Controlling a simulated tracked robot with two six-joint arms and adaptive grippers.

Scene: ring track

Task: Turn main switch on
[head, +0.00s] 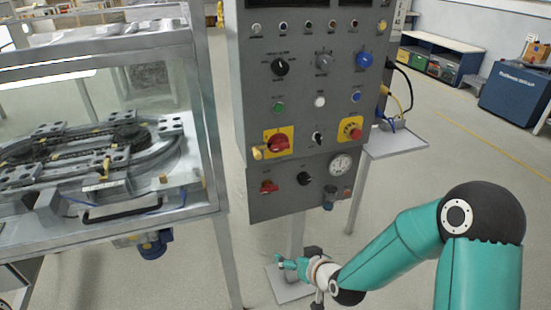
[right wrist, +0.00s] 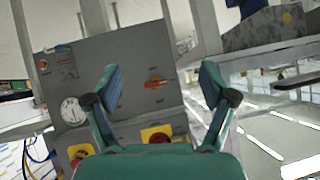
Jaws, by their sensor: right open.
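A grey control panel (head: 312,100) stands upright in the middle of the head view. A red rotary switch on a yellow plate (head: 278,143) sits at its lower left; which control is the main switch cannot be read from labels. A smaller red knob (head: 268,187) sits below it. In the right wrist view, which looks upside down, the small red knob (right wrist: 156,84) shows between the fingers, and the yellow-plated switch (right wrist: 157,134) is partly hidden by the gripper body. My right gripper (head: 283,261) is open and empty, below the panel; it also shows in the wrist view (right wrist: 162,82).
A red knob on a yellow plate (head: 350,130), a black knob (head: 304,178) and a gauge (head: 341,164) are nearby on the panel. A framed ring track machine (head: 95,222) stands close at left. A small side shelf (head: 395,142) with cables is at right.

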